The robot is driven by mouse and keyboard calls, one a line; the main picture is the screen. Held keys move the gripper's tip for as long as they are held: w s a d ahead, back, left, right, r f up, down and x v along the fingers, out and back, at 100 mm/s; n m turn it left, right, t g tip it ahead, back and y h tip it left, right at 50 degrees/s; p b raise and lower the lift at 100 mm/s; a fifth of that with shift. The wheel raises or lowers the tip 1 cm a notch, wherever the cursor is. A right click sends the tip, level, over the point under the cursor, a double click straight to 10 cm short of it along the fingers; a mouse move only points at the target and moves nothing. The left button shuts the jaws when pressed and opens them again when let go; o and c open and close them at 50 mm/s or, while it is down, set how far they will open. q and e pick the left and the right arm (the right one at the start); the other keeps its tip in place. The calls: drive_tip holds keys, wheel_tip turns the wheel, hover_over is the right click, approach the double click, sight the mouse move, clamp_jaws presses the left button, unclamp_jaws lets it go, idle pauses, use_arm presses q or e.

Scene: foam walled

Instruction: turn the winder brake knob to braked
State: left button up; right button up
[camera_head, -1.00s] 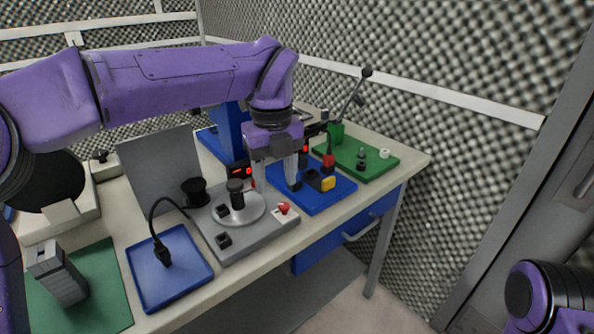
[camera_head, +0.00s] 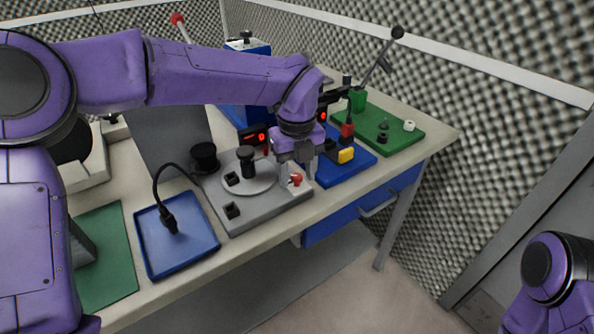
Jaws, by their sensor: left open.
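The winder (camera_head: 262,212) is a grey base with a round turntable and a black post, on the bench in the head view. Its brake knob (camera_head: 296,179) is small and red, at the right end of the base. My left gripper (camera_head: 297,184) points down at the knob, with its open fingers on either side of it in the picture. I cannot tell whether the fingers touch the knob. My right arm shows at the lower right edge, but its gripper is out of view.
A blue tray (camera_head: 150,262) with a black cable and plug lies left of the winder. A blue fixture (camera_head: 358,168) with a yellow block stands to the right, and a green board (camera_head: 395,138) with a lever lies beyond it. Red-digit displays stand behind.

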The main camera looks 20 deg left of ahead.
use_arm(q)
drive_tip(key=shift+s+r, duration=0.1)
drive_tip(key=shift+s, duration=0.05)
clamp_jaws()
drive_tip(key=shift+r+m+p, duration=0.15)
drive_tip(key=shift+m+p, duration=0.9)
drive_tip(key=shift+m, duration=0.05)
drive_tip(key=m+p, duration=1.1)
drive_tip(key=p, duration=0.1)
drive_tip(key=shift+r+m, duration=0.15)
drive_tip(key=shift+m, duration=0.15)
drive_tip(key=m+p, duration=0.2)
drive_tip(key=p, duration=0.1)
drive_tip(key=shift+m, duration=0.4)
drive_tip(key=shift+f+m+p, duration=0.25)
drive_tip(key=shift+m+p, duration=0.35)
drive_tip(key=shift+m, duration=0.1)
